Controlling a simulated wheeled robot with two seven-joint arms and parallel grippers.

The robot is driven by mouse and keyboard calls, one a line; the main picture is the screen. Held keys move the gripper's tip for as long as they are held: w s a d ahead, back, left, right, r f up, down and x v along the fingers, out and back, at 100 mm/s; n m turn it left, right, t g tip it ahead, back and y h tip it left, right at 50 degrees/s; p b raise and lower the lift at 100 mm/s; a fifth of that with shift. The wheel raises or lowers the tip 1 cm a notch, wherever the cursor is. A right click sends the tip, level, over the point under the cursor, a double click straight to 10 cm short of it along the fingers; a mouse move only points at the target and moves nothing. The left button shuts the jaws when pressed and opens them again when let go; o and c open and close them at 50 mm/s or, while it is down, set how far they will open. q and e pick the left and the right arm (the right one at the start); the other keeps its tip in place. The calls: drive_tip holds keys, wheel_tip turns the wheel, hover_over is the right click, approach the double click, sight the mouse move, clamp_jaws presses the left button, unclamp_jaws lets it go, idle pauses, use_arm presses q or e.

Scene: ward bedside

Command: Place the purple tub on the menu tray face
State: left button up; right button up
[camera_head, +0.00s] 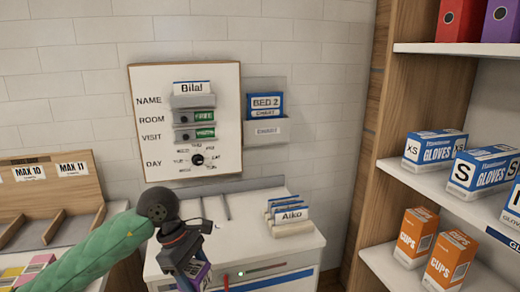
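My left gripper (192,272) hangs at the end of the green-sleeved arm, in front of the white cabinet's front edge. It points down. I cannot pick out a tray face marked as the menu. My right gripper is not in view.
The white cabinet (255,252) holds name cards (289,214) at its right; its middle top is fairly clear. A wall board (160,155) and chart holder (266,130) hang behind. A wooden divided rack (50,190) stands left. Shelves with glove boxes (436,150) stand right.

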use_arm(q)
drive_tip(key=m, duration=0.1)
drive_tip(key=m+g, duration=0.1)
drive_tip(key=m, duration=0.1)
drive_tip(key=shift+w+a+f+y, duration=0.1)
drive_tip(key=shift+w+f+y, duration=0.05)
drive_tip(key=shift+f+y, duration=0.2)
drive_tip(key=w+a+f+m+g+y, duration=0.1)
drive_tip(key=a+f+m+y, duration=0.1)
drive_tip(key=f+m, duration=0.3)
drive_tip(key=w+a+f+m+g+y, duration=0.1)
drive_tip(key=f+m, duration=0.5)
drive_tip(key=f, duration=0.6)
drive_tip(key=shift+w+a+m+y, duration=0.35)
drive_tip(key=shift+w+a, duration=0.25)
drive_tip(key=shift+a, duration=0.7)
